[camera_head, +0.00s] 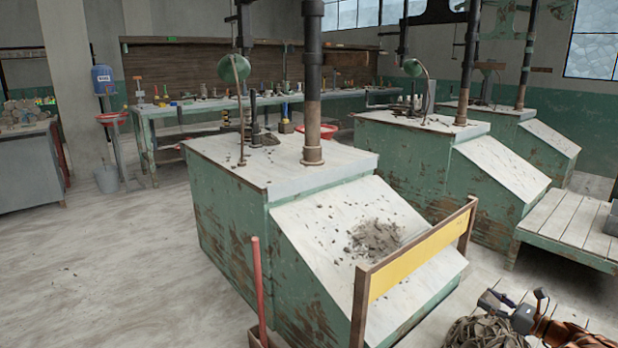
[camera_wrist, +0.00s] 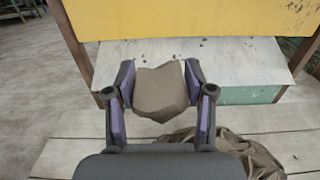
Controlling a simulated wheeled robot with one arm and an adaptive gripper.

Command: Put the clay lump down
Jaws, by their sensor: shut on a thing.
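The clay lump (camera_wrist: 160,92) is a grey-brown, angular block. In the wrist view it sits between the purple-padded fingers of my gripper (camera_wrist: 160,80), which is shut on it. In the head view my gripper (camera_head: 514,301) is at the lower right, just right of the yellow board's frame and above a brown bundle. I cannot make out the lump clearly there. In the wrist view, pale wooden slats (camera_wrist: 70,155) lie below the gripper, and the lump appears in front of a pale bench surface. Its underside is hidden, so I cannot tell whether it touches anything.
A yellow board (camera_head: 424,252) in a brown frame stands before a green bench (camera_head: 232,225) with a sloped pale top and loose clay crumbs (camera_head: 375,237). A brown netlike bundle (camera_head: 485,334) lies close to my gripper. Open floor (camera_head: 110,270) is on the left.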

